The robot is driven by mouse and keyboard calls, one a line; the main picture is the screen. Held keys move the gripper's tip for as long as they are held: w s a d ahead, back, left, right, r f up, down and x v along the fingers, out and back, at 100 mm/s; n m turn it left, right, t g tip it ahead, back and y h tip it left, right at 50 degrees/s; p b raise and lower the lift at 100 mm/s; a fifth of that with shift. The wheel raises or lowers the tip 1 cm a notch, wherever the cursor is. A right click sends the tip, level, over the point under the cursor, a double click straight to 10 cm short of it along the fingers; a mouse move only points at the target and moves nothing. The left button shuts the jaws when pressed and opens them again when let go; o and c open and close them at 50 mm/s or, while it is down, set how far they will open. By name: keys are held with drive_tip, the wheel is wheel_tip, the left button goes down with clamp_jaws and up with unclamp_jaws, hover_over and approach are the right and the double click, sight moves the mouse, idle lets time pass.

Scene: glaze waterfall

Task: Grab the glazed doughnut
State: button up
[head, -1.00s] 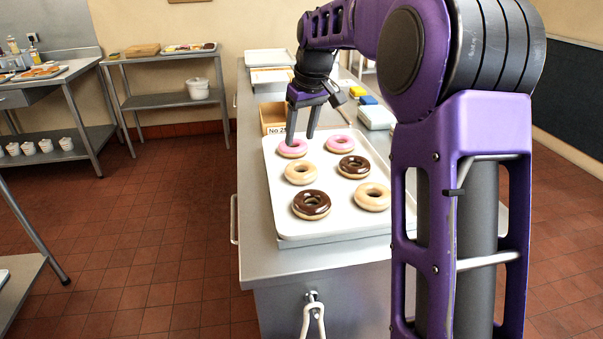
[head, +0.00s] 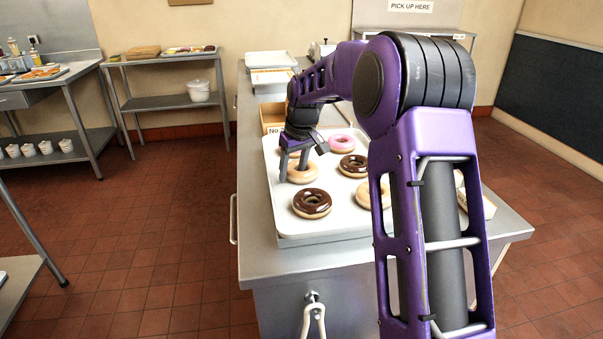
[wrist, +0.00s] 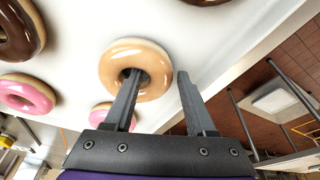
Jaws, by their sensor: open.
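A tan glazed doughnut (head: 312,174) lies on the white tray (head: 282,225). It also shows in the wrist view (wrist: 112,72). My gripper (head: 294,172) is open at this doughnut. In the wrist view, one finger of my gripper (wrist: 158,76) reaches over or into the hole, and the other is just outside the ring's right edge. One side of the ring lies between the fingers; I cannot tell whether they touch it. A second tan doughnut (head: 362,196) is partly hidden by my arm.
Chocolate doughnuts (head: 312,214), (head: 353,173) and a pink doughnut (head: 342,142) lie close by on the tray. A cardboard box (head: 271,112) stands behind the tray. The tray's edge is close to the outer finger.

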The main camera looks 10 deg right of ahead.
clamp_jaws()
drive_tip(key=shift+r, duration=0.1)
idle(0.3)
